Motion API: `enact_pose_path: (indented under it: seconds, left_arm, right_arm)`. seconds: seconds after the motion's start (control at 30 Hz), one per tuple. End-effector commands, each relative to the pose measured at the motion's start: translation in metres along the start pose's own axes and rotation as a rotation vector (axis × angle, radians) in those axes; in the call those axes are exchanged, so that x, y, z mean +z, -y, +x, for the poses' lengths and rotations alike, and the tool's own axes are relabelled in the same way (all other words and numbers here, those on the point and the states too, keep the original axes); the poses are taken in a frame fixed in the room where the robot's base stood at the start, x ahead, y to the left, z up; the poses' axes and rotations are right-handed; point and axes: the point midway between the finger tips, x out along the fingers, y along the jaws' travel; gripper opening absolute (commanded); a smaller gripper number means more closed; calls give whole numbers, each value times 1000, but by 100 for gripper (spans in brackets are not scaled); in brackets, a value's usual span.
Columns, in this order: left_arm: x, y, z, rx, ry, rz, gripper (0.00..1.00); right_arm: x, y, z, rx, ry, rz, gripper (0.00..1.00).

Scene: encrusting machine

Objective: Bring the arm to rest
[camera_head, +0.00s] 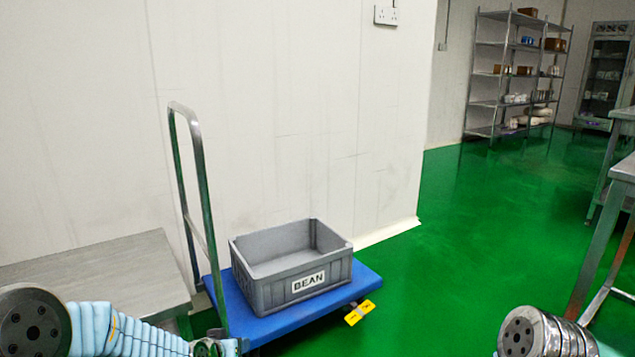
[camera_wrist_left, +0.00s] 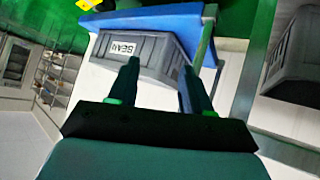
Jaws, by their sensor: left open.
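My left gripper (camera_wrist_left: 160,68) shows in the left wrist view with its two dark fingers apart and nothing between them. Beyond the fingers is a grey crate (camera_wrist_left: 150,52) labelled BEAN, tilted in that picture. In the head view my left arm (camera_head: 125,330), in a light blue sleeve, crosses the lower left, and its far end is cut off by the bottom edge. Part of my right arm (camera_head: 545,335) shows at the lower right; its gripper is out of view. The BEAN crate (camera_head: 275,293) stands upright, and the part of its inside that shows is empty.
The crate stands on a blue trolley (camera_head: 345,292) with a tall metal handle (camera_head: 197,150), close to my left arm. A steel table (camera_head: 95,262) is at the left, against the white wall. Another steel table (camera_head: 622,170) is at the right. Green floor (camera_head: 450,245) is clear between.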

Motion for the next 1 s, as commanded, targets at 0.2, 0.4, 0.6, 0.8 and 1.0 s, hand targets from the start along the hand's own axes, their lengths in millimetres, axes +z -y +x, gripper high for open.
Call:
enact_pose_path:
  seconds: [0.2,0.4,0.6,0.8,1.0]
  left_arm:
    - [185,-19,11,40,385,-123,49]
    - [303,-41,-23,65,659,-225,49]
    - [330,-63,-78,77,807,-283,49]
    - [292,-74,-110,80,806,-277,49]
    - [270,-81,-129,83,806,-272,49]
  right_arm:
    - [0,0,0,0,0,0,43]
    - [0,0,0,0,0,0,43]
    - [0,14,-34,0,1,-1,43]
    - [2,34,-82,-2,2,-8,43]
    - [3,46,-110,-3,4,-12,43]
